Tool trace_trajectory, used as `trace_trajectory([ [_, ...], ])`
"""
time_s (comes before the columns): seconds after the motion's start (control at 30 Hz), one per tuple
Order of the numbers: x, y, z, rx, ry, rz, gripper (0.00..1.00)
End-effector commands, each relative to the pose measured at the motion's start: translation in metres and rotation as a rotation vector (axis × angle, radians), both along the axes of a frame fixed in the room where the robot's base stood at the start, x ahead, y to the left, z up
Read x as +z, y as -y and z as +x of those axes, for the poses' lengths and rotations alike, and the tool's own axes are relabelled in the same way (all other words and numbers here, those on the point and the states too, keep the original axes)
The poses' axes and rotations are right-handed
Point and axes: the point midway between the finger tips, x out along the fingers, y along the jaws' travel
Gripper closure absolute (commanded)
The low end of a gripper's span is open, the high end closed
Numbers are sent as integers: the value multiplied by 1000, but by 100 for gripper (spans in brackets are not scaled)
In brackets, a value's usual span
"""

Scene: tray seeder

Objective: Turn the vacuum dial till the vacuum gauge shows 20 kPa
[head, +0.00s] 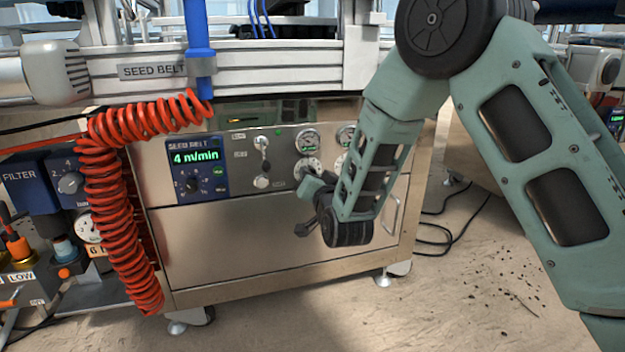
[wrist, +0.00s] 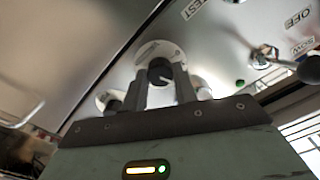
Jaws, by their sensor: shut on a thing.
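A dial with a black knob and a white pointer line (wrist: 160,70) sits on a pale round plate in the wrist view. My gripper (wrist: 161,84) has one finger on each side of this knob and is shut on it. In the head view my gripper (head: 311,183) reaches the steel cabinet's front just below a round gauge (head: 309,139). A second round gauge (head: 346,135) is partly behind my arm. Their needles and labels are too small to read, so I cannot tell which shows vacuum. The held knob is mostly hidden in the head view.
The steel cabinet (head: 230,245) has a seed belt display (head: 195,157) reading 4 m/min and a lever switch (head: 261,143). The lever also shows in the wrist view (wrist: 283,60). A coiled red hose (head: 110,170) hangs at left.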

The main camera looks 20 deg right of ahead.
Motion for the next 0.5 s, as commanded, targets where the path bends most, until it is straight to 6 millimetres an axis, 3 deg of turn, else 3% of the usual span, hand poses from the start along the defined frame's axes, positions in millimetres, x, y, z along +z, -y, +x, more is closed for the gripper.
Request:
trace_trajectory([
  [0.5, -1, 0, -1, 0, -3, 312, 94],
])
